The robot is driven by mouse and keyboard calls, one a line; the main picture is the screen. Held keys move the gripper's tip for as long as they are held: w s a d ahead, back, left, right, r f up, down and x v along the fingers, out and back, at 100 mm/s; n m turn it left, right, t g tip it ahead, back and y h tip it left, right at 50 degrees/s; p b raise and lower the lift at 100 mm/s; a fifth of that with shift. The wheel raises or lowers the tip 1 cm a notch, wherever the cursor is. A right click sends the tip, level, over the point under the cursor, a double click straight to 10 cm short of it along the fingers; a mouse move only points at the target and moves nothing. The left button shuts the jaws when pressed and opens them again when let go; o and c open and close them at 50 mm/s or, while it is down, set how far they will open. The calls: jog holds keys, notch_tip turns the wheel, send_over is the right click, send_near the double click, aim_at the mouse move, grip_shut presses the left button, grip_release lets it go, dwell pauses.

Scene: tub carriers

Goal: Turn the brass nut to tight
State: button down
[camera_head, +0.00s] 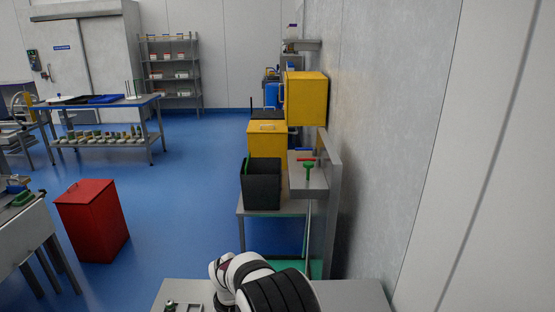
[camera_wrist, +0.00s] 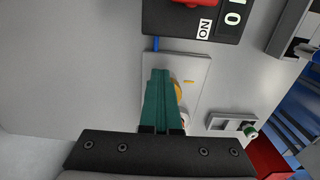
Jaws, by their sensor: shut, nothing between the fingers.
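In the wrist view, the brass nut (camera_wrist: 178,93) shows as a rounded yellow edge just right of my gripper's fingers. The rest of it is hidden behind them. A small yellow mark (camera_wrist: 188,83) sits on the light plate (camera_wrist: 197,70) to the right of the nut. My gripper (camera_wrist: 160,75) has green fingers, shut together with nothing between them, in front of the plate. Whether the fingers touch the nut cannot be told. The nut and the gripper cannot be made out in the head view.
In the wrist view, a black panel (camera_wrist: 225,28) with a red switch (camera_wrist: 190,2) is above the plate. A grey bracket (camera_wrist: 232,122) with a green-ended part is at right. In the head view, a black bin (camera_head: 261,188) and yellow boxes (camera_head: 306,98) stand along the wall.

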jog(key=shift+s+a, duration=0.1)
jog(key=shift+a, duration=1.1)
jog(key=shift+s+a, duration=0.1)
jog(key=shift+s, duration=0.1)
notch_tip(320, 180, up, 6)
dwell(0.4)
